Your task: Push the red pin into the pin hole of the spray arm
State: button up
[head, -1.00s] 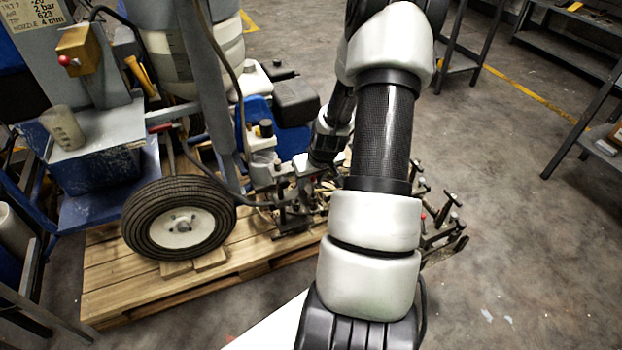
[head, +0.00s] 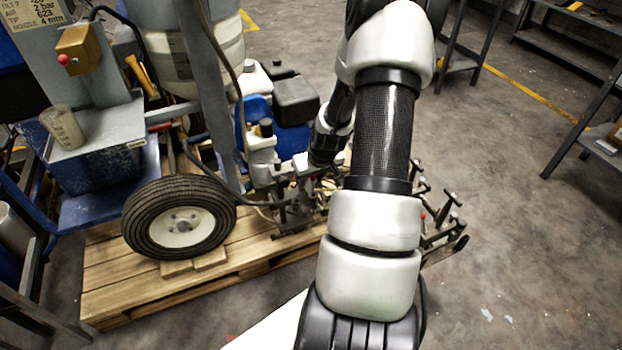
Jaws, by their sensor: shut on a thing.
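My gripper (head: 306,170) is at the front of the machine, low over the pallet, beyond my forearm. It is small and dark in this view. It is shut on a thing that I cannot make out. The spray arm (head: 440,225) seems to be the dark metal assembly with several upright knobs, sticking out to the right from behind my arm. A tiny red spot (head: 424,216) shows on it; I cannot tell whether this is the red pin. The pin hole cannot be made out, and my arm covers the middle of the assembly.
The striper stands on a wooden pallet (head: 110,285), with a black tyre (head: 145,228) at its front left. A brass-coloured box (head: 80,50) with a red knob is at upper left. Metal benches (head: 590,140) stand at right. The floor between is clear.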

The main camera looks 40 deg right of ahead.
aim_at(310, 192)
jog(key=shift+f+b, duration=1.3)
jog(key=shift+f, duration=0.4)
dwell(0.7)
jog(key=shift+f, duration=0.7)
jog(key=shift+a+f, duration=0.1)
jog(key=shift+f, duration=0.05)
dwell(0.7)
jog(key=shift+r, duration=0.35)
jog(key=shift+w+r, duration=0.1)
jog(key=shift+w, duration=0.25)
jog(key=shift+c, duration=0.5)
dwell(0.4)
jog(key=shift+s, duration=0.3)
dwell(1.6)
jog(key=shift+f, duration=0.4)
jog(key=shift+f, duration=0.3)
